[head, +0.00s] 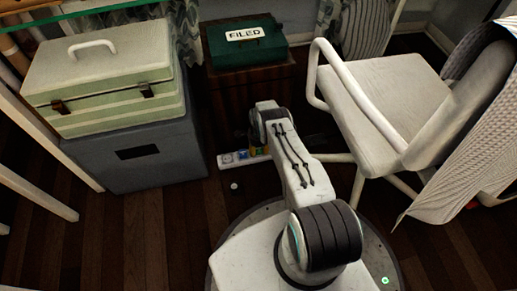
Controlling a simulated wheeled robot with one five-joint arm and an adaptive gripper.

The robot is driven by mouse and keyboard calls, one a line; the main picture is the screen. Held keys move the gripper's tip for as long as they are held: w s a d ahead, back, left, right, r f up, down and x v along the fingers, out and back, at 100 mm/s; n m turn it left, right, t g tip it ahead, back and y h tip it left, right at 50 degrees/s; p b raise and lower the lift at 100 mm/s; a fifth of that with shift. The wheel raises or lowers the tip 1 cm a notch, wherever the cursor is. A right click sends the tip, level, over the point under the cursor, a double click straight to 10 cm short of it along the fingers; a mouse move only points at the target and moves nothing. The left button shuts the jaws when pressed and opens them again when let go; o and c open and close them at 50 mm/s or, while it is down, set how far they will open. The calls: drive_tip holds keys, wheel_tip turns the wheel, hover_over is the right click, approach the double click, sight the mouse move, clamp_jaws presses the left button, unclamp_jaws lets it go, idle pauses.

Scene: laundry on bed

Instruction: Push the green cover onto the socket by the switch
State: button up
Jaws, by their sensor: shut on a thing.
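A white power strip (228,159) lies on the dark floor in front of the wooden cabinet. Its left end shows; my arm hides its right part. Small blue, yellow and green patches show along it. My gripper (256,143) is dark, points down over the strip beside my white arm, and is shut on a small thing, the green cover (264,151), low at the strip. The cover is too small and too covered to tell whether it touches a socket. The switch cannot be made out.
A grey box (140,165) with a pale green toolbox (105,85) stands left. A wooden cabinet (225,95) bearing a green "FILED" box (243,50) stands behind. A white chair (375,115) with cloth is close on the right. A small white ball (234,186) lies on the floor.

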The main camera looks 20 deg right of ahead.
drive_tip(key=shift+f, duration=0.3)
drive_tip(key=o, duration=1)
drive_tip(key=shift+r, duration=0.1)
drive_tip(key=shift+s+r, duration=0.15)
drive_tip(key=shift+r, duration=2.8)
drive_tip(key=shift+s+r, duration=0.1)
drive_tip(key=shift+r, duration=2.85)
